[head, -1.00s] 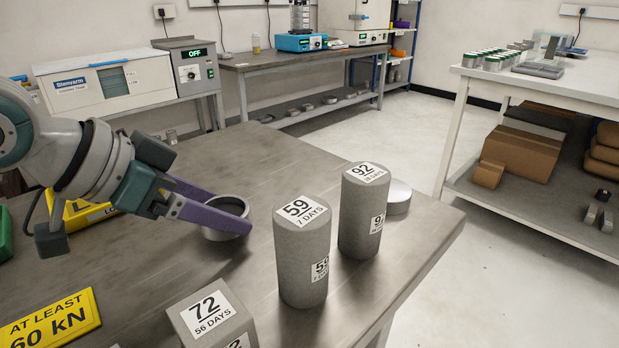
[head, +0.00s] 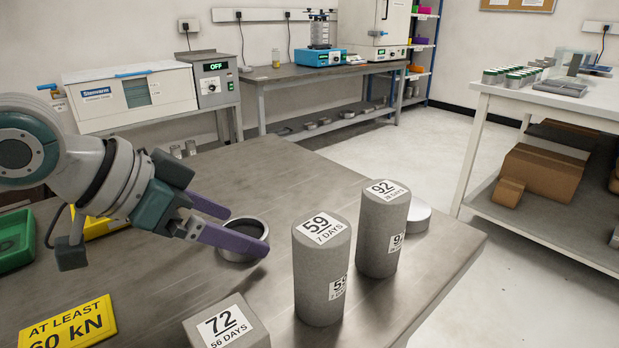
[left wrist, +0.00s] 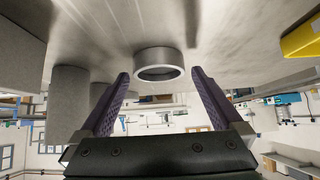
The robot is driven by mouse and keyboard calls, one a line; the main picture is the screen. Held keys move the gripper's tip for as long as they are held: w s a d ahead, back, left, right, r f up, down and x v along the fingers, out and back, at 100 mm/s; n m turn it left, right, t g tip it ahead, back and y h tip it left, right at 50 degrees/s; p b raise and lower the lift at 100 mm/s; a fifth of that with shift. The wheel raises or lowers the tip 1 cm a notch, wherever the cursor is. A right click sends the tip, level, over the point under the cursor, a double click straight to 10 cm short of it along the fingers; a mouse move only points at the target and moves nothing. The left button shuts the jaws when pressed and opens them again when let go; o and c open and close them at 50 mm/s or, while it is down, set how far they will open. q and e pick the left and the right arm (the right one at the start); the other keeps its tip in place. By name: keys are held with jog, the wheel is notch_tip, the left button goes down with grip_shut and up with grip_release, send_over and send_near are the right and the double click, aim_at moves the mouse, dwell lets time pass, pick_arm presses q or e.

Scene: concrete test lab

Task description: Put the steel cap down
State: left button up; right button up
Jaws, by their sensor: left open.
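The steel cap (head: 262,225) is a short round grey piece with a raised rim and a dark recess, resting on the steel bench (head: 290,175). My left gripper (head: 249,230) has its two purple fingers apart at the cap; the nearer finger covers part of its front. In the left wrist view, the cap (left wrist: 159,58) appears centred between the spread fingertips (left wrist: 161,74), with clear gaps on both sides. A second round metal piece (head: 419,216) lies partly hidden behind the "92" cylinder (head: 377,240). My right gripper is out of view.
The "59" cylinder (head: 317,285) stands right of the cap, and the "72" block (head: 225,328) stands at the front. A yellow "AT LEAST 60 kN" sign (head: 65,325) and a green tray (head: 14,245) are at left. The bench behind the cap is clear.

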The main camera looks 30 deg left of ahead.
pick_arm(q)
jog(key=p+v, duration=0.4)
jog(key=v, duration=0.7)
jog(key=shift+p, duration=0.35)
jog(key=shift+s+r, duration=0.1)
jog(key=shift+r, duration=0.05)
